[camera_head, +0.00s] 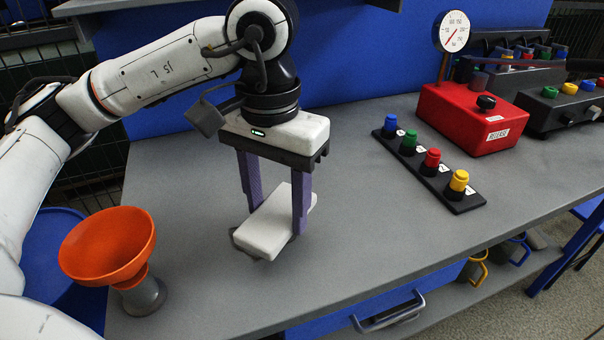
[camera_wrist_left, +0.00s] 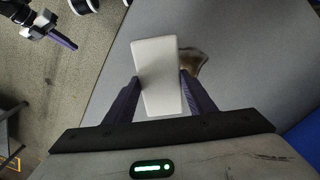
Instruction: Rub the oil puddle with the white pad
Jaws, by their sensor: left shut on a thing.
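My left gripper (camera_head: 276,205) is shut on the white pad (camera_head: 272,220), with its purple fingers on opposite sides of it. The pad is low over the grey table, and I cannot tell if it touches. In the left wrist view, the pad (camera_wrist_left: 158,75) lies between the left gripper's fingers (camera_wrist_left: 161,92). The brownish oil puddle (camera_wrist_left: 191,62) shows at the pad's right edge there, with the rest hidden under the pad. Part of my right gripper (camera_wrist_left: 60,38) shows at the upper left of the wrist view, over the floor; its jaw opening is unclear.
An orange funnel (camera_head: 107,245) on a grey stand is at the table's left front. A strip of coloured buttons (camera_head: 430,170) and a red gauge box (camera_head: 470,118) stand to the right. Mugs (camera_head: 475,270) are on a shelf below. Table around the pad is clear.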

